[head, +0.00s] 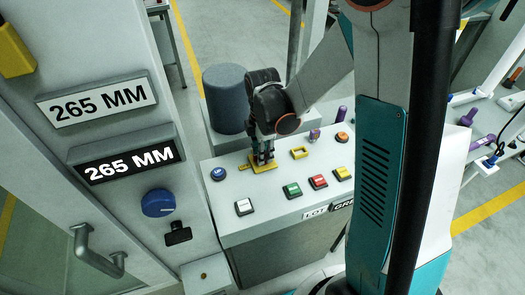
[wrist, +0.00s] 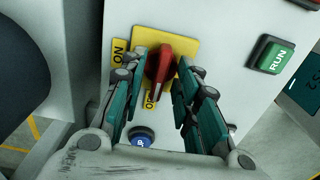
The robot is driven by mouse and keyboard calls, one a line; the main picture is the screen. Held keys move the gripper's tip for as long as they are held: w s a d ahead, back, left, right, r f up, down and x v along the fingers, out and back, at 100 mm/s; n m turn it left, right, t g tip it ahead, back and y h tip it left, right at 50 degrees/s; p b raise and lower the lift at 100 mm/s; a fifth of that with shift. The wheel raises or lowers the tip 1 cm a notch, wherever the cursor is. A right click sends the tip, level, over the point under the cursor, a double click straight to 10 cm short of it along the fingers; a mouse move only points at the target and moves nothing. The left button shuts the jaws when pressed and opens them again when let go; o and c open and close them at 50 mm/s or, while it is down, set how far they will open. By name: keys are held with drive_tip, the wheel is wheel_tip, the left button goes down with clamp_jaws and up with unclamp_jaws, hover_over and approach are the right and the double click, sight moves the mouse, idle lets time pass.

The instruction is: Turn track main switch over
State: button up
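A red rotary switch handle (wrist: 160,62) sits on a yellow plate (wrist: 146,36) on the light grey console. An ON label (wrist: 119,52) is beside the plate, and an OFF label (wrist: 150,101), partly hidden, is below the handle. The handle's narrow end points toward the OFF label. My gripper (wrist: 157,75) is open, with one finger on each side of the handle and gaps visible between. In the head view, my gripper (head: 263,158) points down over the yellow plate (head: 264,168) and hides the handle. I cannot read a name for the switch.
A blue button (wrist: 142,136) is close to my gripper, and a green RUN button (wrist: 271,55) is to the right. The console top also has white (head: 244,207), red (head: 318,181) and orange (head: 342,138) buttons. A dark grey cylinder (head: 226,98) stands behind; a cabinet with displays (head: 126,163) is left.

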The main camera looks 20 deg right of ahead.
clamp_jaws()
drive_tip(key=shift+m, duration=0.3)
drive_tip(key=m+b, duration=0.1)
drive_tip(key=m, duration=0.2)
drive_tip(key=shift+m, duration=0.3)
drive_tip(key=m+b, duration=0.1)
drive_tip(key=m, duration=0.2)
drive_tip(key=shift+m, duration=0.3)
drive_tip(key=m, duration=0.5)
drive_tip(key=shift+b, duration=0.35)
drive_tip(key=m, duration=0.5)
drive_tip(key=shift+o, duration=1.1)
unclamp_jaws()
